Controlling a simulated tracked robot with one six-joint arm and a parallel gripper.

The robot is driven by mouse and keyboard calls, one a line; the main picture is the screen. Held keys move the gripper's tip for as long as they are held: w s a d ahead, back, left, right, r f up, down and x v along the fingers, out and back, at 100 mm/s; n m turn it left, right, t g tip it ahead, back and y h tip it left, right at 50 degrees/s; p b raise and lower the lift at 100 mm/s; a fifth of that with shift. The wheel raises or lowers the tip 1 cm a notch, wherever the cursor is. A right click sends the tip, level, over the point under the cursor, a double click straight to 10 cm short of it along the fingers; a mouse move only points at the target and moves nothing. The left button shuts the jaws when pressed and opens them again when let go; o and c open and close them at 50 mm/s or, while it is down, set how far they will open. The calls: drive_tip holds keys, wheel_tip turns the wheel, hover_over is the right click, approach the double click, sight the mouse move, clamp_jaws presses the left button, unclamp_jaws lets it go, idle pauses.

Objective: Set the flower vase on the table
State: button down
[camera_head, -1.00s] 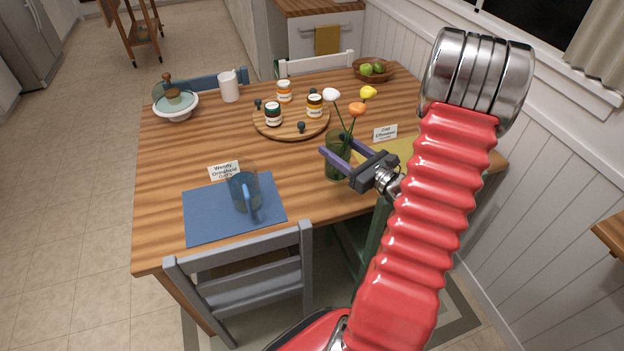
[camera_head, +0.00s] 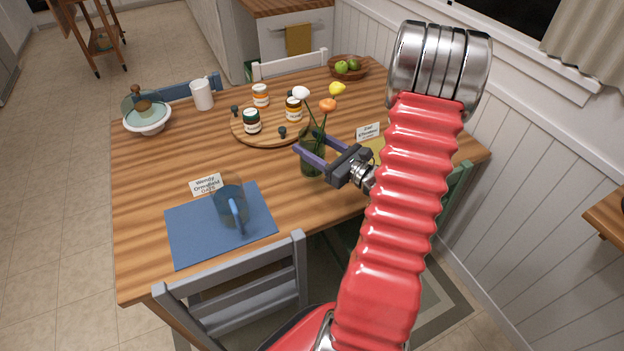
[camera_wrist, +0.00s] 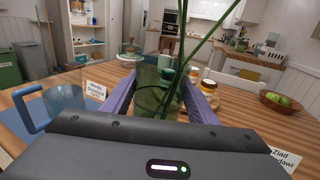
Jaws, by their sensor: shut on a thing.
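The flower vase (camera_head: 312,162) is green glass with white, yellow and orange flowers. My gripper (camera_head: 306,150) is shut on the vase, with one purple finger on each side of it. The vase is upright at the near right part of the wooden table (camera_head: 150,190). I cannot tell whether its base touches the tabletop. In the wrist view the vase (camera_wrist: 157,98) stands between the fingers, with green stems rising out of the top of the picture.
A blue mug (camera_head: 230,206) stands on a blue placemat (camera_head: 190,240) left of the vase. A round wooden board (camera_head: 240,131) with jars lies behind it. A fruit bowl (camera_head: 347,70), white cup (camera_head: 202,94) and covered dish (camera_head: 147,120) stand farther back. Chairs surround the table.

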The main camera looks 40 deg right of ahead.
sight(320, 173)
drive_tip(key=shift+f, duration=2.55)
drive_tip(key=shift+f, duration=0.15)
drive_tip(key=shift+f, duration=1.95)
drive_tip(key=c, duration=0.7)
unclamp_jaws()
drive_tip(key=shift+f, duration=0.1)
drive_tip(key=shift+s, duration=0.15)
drive_tip(key=shift+s+d, duration=0.2)
drive_tip(key=shift+s, duration=1.75)
drive_tip(key=shift+s+d, duration=0.2)
drive_tip(key=shift+s, duration=1.75)
drive_tip(key=shift+s+d, duration=0.2)
drive_tip(key=shift+s, duration=1.75)
